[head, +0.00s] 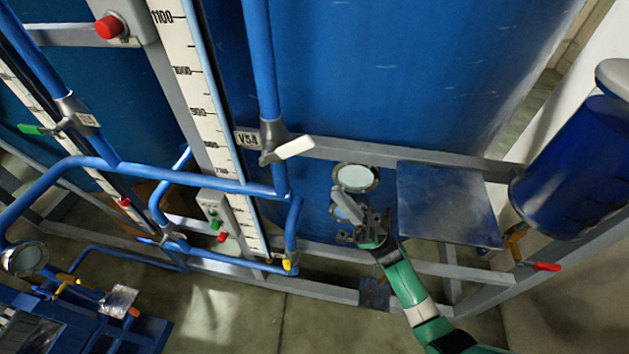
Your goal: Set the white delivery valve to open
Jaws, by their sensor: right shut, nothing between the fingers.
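The white valve handle (294,148) sits on a grey valve body (272,138) on a vertical blue pipe, beside a label that seems to read V54. The handle sticks out to the right and slightly up, across the line of the pipe. My right gripper (345,204) is below and to the right of the handle, apart from it, in front of a round window on the blue tank. Its fingers are shut and empty, pointing up and left. My left gripper is not in view.
A blue tank (400,70) fills the background. Other valves have green (31,129), yellow (287,264) and red (546,267) handles. A blue motor-like cylinder (575,165) is at right.

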